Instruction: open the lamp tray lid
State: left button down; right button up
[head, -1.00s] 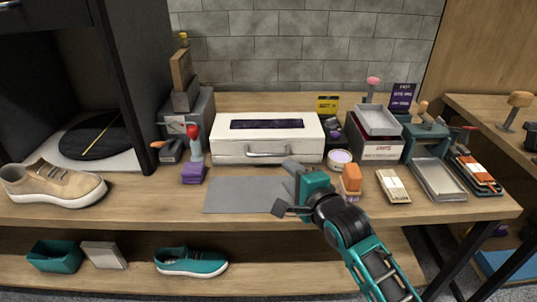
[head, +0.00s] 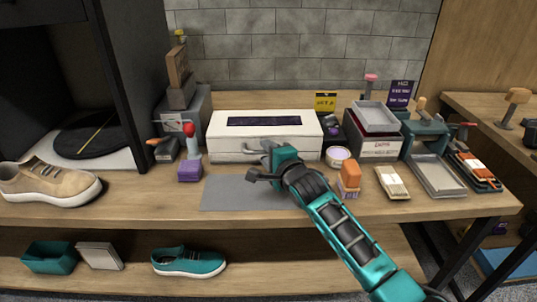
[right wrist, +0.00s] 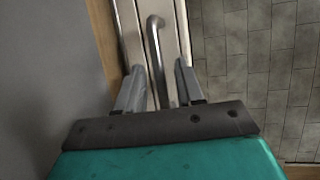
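The lamp tray (head: 228,148) is a white box at the back middle of the bench. Its lid (head: 215,122), with a dark purple panel on top, is down. A grey metal handle (head: 249,152) is on the front face; it also shows in the right wrist view (right wrist: 154,42). My right gripper (head: 257,162) is in front of the box at this handle, partly covering it. In the right wrist view its two fingers (right wrist: 158,72) are apart, with the handle bar between them and no clear sign of contact. My left gripper is not in view.
A grey mat (head: 230,193) lies in front of the box. A purple block (head: 189,170) is to its left; a round tub (head: 339,156) and an orange-topped brush (head: 349,174) are close on the right. Stacked trays (head: 376,117) stand farther right. A tan sneaker (head: 48,184) sits at far left.

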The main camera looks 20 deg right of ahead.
grip_shut()
dwell(0.6)
